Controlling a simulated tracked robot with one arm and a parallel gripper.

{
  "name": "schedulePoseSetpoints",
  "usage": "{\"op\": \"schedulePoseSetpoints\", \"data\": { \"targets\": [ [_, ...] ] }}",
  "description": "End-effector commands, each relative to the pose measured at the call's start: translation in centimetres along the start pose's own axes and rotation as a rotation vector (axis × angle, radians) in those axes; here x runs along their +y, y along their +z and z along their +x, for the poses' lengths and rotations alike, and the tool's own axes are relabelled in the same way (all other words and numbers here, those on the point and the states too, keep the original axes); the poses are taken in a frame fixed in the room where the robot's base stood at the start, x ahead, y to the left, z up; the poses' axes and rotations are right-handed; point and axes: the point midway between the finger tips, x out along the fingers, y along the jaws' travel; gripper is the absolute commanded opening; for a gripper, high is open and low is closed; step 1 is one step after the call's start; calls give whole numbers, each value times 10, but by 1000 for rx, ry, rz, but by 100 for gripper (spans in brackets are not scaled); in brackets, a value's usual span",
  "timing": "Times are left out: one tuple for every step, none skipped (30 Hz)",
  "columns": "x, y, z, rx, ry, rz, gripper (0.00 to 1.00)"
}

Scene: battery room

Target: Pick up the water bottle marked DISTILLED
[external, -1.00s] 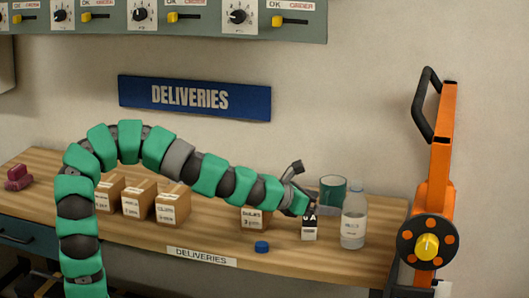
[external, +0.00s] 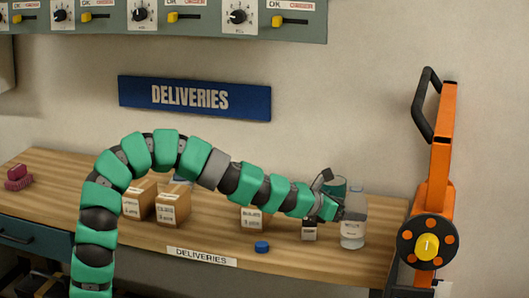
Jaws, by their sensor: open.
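A clear water bottle (external: 352,232) with a pale label stands upright at the right end of the wooden delivery bench (external: 300,262). Its label is too small to read. My gripper (external: 345,196) is open at the bottle's left side. One dark finger crosses in front of the bottle's upper part, and the other is raised up and to the left. I cannot tell whether either finger touches the bottle.
A small black-and-white box (external: 309,231) is left of the bottle. A blue cap (external: 262,247), several cardboard boxes (external: 173,204) and an orange lever (external: 441,150) are nearby.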

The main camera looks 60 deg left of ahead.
Motion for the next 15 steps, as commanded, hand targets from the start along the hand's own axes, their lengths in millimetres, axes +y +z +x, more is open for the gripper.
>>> {"op": "schedulePoseSetpoints", "data": {
  "targets": [
    [1, -1, 5, 1, 2, 2, 85],
    [1, -1, 8, 2, 2, 1, 85],
    [0, 0, 12, 3, 0, 1, 85],
    [0, 1, 15, 2, 0, 3, 85],
    [1, 3, 18, 0, 2, 2, 85],
    [2, 4, 23, -2, 4, 1, 85],
    [3, 5, 26, -2, 4, 2, 85],
    [2, 6, 29, -2, 3, 3, 85],
    [2, 4, 34, 1, 2, 1, 85],
    [1, 4, 37, 3, 1, 1, 85],
    [1, 4, 39, 3, 0, 0, 85],
    [1, 4, 42, 3, 0, 0, 85],
    [1, 4, 44, 2, -1, 0, 85],
    [1, 5, 45, 1, -1, 0, 85],
    [0, 6, 46, 0, -1, 0, 85]
  ]
}}
